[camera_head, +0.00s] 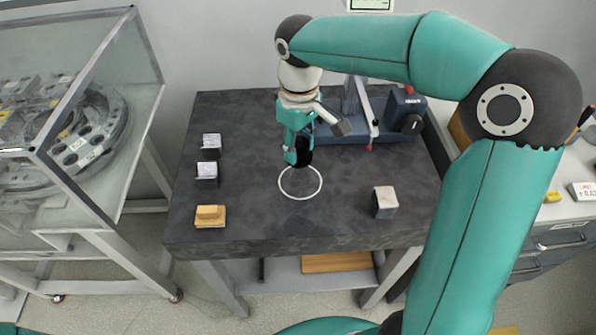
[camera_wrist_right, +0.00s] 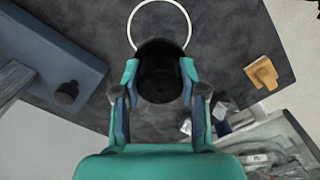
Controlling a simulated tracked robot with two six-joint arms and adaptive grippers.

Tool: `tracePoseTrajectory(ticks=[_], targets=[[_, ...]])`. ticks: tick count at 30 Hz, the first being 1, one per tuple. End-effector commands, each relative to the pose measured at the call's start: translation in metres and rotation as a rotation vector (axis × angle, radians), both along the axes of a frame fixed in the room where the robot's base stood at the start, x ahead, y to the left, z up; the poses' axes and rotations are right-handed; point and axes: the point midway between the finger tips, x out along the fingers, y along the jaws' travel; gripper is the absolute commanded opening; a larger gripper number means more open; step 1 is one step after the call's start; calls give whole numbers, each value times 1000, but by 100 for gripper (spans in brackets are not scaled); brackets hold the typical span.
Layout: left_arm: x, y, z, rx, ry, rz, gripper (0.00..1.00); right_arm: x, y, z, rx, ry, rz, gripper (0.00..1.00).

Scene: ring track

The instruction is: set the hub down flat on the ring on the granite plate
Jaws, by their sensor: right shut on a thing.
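The granite plate (camera_head: 250,215) is a dark grey slab on a stand. A thin white ring (camera_head: 300,197) is marked on it near the middle; it also shows at the top of the right wrist view (camera_wrist_right: 134,22). My right gripper (camera_head: 298,154) is shut on the black hub (camera_wrist_right: 160,72), with one finger on each side of it. In the head view the hub (camera_head: 305,150) hangs by the gripper, just behind the ring's far edge; its height above the plate is hard to tell. My left gripper is not in view.
Metal blocks (camera_head: 207,171) and a tan block (camera_head: 210,216) stand at the plate's left. Another metal block (camera_head: 384,202) stands right of the ring. A blue instrument (camera_head: 405,110) occupies the back right. A glass-sided cabinet (camera_head: 90,110) is at the left.

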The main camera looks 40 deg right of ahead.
Motion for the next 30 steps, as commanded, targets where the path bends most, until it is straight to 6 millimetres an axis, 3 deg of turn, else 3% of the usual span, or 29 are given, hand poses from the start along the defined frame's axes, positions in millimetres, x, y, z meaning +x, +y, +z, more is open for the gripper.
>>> tracePoseTrajectory(ticks=[3,11,19,30], targets=[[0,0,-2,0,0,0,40,-1,-2,-23,-1,0,-3,0],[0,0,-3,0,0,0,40,0,-2,-41,-1,-2,-5,0],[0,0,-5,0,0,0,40,-1,-3,-75,-1,-1,-6,0],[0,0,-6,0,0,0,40,-1,-2,-81,-1,-3,-5,0]])
